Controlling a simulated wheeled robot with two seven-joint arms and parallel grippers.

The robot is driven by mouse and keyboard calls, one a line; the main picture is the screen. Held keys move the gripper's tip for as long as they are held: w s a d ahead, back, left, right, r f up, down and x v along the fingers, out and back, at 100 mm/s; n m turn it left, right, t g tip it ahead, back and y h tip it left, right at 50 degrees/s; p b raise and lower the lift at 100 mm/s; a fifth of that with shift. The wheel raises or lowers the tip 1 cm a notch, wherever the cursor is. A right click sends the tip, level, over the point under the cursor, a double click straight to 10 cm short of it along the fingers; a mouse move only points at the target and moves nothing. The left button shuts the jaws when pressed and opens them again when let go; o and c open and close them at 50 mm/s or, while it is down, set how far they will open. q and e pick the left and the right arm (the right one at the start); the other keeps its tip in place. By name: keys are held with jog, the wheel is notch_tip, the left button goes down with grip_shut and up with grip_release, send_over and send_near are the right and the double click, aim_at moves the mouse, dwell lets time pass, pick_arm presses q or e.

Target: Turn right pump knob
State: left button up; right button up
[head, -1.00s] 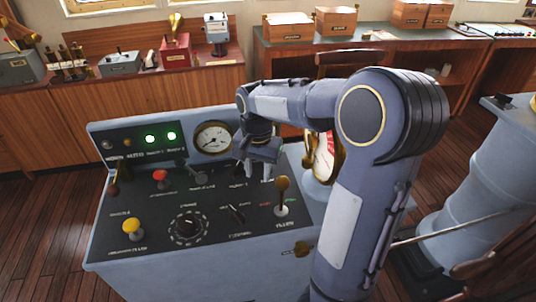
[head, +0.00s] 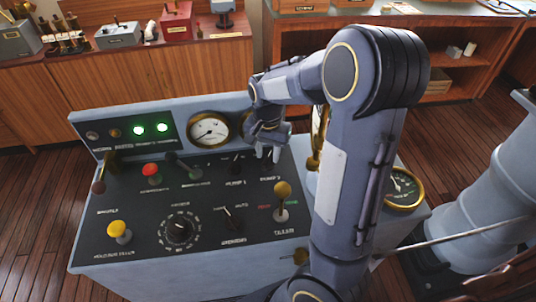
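The grey control console has a black sloping panel (head: 205,212). A small dark knob (head: 236,166) sits in the panel's upper row, with a white label below it. My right gripper (head: 268,155) points down over the panel just right of that knob, above another white label (head: 270,179). Its two fingers show with a gap between them. The right pump knob is not clearly visible; the gripper covers that spot, and I cannot tell whether the fingers touch it. My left gripper is not in view.
Near my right gripper are a brass-topped lever (head: 282,190), a round gauge (head: 209,130) and a dark selector knob (head: 232,217). A red-topped lever (head: 151,170), a yellow-topped lever (head: 117,229) and a large dial (head: 179,232) are farther left. Two green lamps (head: 150,129) are lit.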

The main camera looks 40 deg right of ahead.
jog(key=shift+f, duration=0.9)
grip_shut()
jog(key=shift+n, duration=0.4)
jog(key=n, duration=0.5)
jog(key=shift+b, duration=0.4)
jog(key=n, duration=0.6)
jog(key=shift+b, duration=0.3)
